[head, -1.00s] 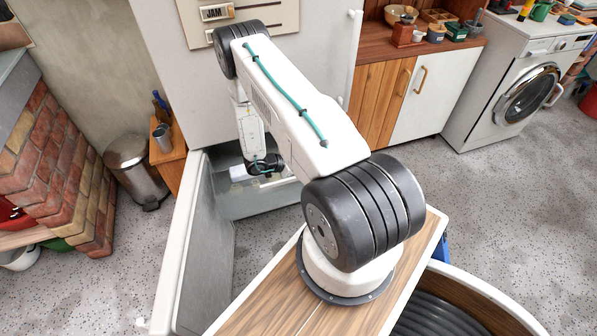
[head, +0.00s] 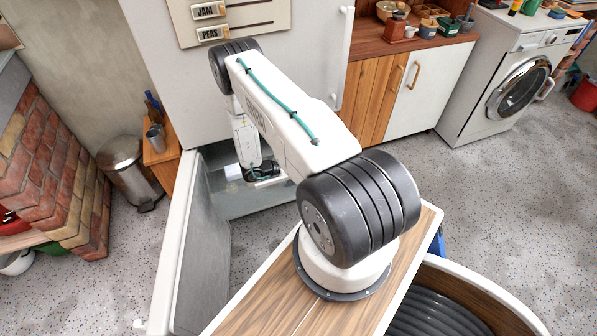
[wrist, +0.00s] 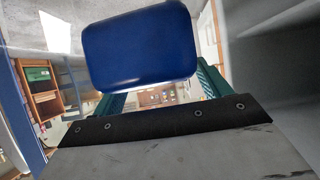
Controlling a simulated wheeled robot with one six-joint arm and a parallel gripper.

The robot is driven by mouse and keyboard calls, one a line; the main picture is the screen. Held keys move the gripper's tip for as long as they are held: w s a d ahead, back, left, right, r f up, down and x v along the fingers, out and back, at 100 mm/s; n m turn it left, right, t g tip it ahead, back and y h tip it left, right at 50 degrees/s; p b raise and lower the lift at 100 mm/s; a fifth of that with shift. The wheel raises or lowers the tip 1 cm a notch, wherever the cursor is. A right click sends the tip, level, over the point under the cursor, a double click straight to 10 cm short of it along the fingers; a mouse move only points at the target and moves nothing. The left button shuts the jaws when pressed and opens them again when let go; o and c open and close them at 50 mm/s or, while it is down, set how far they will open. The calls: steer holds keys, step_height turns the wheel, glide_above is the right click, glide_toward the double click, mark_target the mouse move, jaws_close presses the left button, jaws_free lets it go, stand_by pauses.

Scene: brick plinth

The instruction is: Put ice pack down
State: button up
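The ice pack (wrist: 138,46) is a dark blue, round-cornered block in the wrist view. It sits between the two teal fingers of my gripper (wrist: 160,92), which look shut on it. In the head view my wrist end is at the opening of a low compartment (head: 222,205) in the tall white cabinet. The ice pack and my fingertips cannot be made out there. I cannot tell whether the pack touches any surface.
The compartment's open door (head: 192,240) stands close on the left of my arm. The cabinet front (head: 310,60) rises above the opening. A metal bin (head: 130,170) and a small wooden stand (head: 163,160) are farther left.

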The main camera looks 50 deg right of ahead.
steer(key=shift+r, duration=0.15)
steer(key=v, duration=1.2)
steer(key=shift+c, duration=0.4)
stand_by(0.3)
